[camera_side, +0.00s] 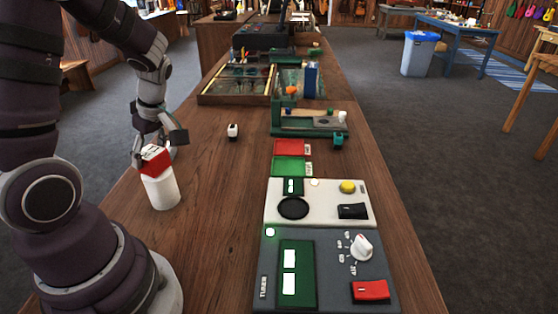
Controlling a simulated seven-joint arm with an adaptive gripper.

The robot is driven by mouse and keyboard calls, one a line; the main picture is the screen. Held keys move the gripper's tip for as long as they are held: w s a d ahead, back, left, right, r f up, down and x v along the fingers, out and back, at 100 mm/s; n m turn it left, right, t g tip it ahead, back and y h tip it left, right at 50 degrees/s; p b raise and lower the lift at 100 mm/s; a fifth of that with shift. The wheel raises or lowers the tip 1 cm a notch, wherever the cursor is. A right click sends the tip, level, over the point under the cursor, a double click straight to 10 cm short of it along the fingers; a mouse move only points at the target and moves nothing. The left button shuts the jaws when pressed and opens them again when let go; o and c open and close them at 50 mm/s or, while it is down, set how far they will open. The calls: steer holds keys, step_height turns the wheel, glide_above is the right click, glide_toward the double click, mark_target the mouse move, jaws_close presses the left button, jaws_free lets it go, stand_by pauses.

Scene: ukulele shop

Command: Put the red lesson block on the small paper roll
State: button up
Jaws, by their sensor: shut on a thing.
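The red lesson block (153,160), with a pale top edge, is at the top of the small white paper roll (161,190). The roll stands upright on the wooden counter near its left edge. The block's underside meets the roll's top in the picture; I cannot tell whether the roll bears its weight. My gripper (158,149) is shut on the red block, one finger on its left and the other at its upper right. The fingers hide part of the block.
A small white item with a black top (232,131) stands right of my gripper. Red (289,147) and green (289,167) cards lie near a white panel (350,213) and a dark timer panel (330,282). A wooden tray (207,99) is farther back. Bare counter lies between.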

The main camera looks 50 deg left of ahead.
steer(key=shift+f, duration=0.4)
steer(key=o, duration=1.2)
steer(key=shift+f, duration=0.1)
steer(key=shift+c, duration=0.2)
steer(key=v, duration=1.2)
steer(key=d+m+t+h, duration=0.4)
steer(key=d+m+t, duration=0.3)
steer(key=d+m, duration=0.8)
steer(key=m, duration=0.7)
steer(key=shift+r+m, duration=0.25)
steer(key=shift+m, duration=0.05)
steer(key=shift+a, duration=0.1)
